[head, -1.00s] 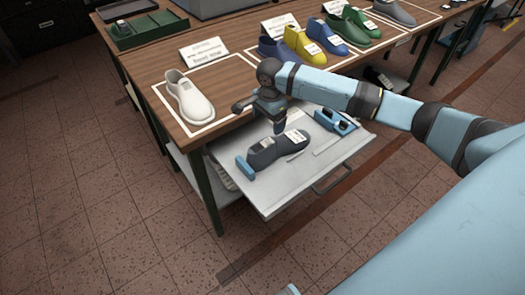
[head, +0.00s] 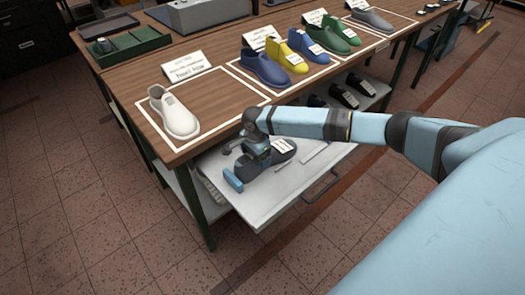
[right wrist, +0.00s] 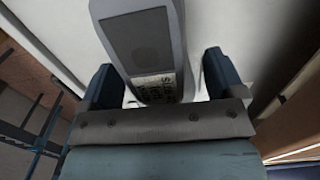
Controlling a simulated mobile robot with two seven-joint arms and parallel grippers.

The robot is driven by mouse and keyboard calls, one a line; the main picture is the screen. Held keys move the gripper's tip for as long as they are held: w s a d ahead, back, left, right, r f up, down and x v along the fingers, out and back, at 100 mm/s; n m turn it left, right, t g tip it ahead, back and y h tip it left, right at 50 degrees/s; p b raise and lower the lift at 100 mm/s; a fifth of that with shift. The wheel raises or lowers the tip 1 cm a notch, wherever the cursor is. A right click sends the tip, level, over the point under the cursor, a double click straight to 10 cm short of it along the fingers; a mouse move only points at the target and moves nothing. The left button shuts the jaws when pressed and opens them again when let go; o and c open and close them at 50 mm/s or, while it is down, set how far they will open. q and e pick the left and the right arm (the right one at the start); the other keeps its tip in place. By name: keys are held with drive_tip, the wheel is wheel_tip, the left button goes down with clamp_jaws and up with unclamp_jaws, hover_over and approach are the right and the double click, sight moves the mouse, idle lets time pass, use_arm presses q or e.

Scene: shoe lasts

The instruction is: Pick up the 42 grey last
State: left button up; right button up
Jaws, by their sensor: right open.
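A dark grey last (head: 284,146) with a white label lies in the pulled-out drawer (head: 262,212). My right gripper (head: 255,162) is over it, hiding much of it in the head view. In the right wrist view, a grey last (right wrist: 146,45) with a printed label shows between the two open fingers (right wrist: 158,65), with a gap on each side. I cannot read its size. Another grey last (head: 371,20) stands on the tabletop at the back right. My left gripper is not in view.
A white last (head: 174,113) stands in a marked area on the table (head: 216,98). Blue, yellow and green lasts (head: 290,56) stand behind. Black lasts (head: 345,96) sit on the lower shelf.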

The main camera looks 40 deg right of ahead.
drive_tip(key=shift+f, duration=0.65)
drive_tip(key=c, duration=1.3)
drive_tip(key=shift+r, duration=0.1)
drive_tip(key=shift+c, duration=0.8)
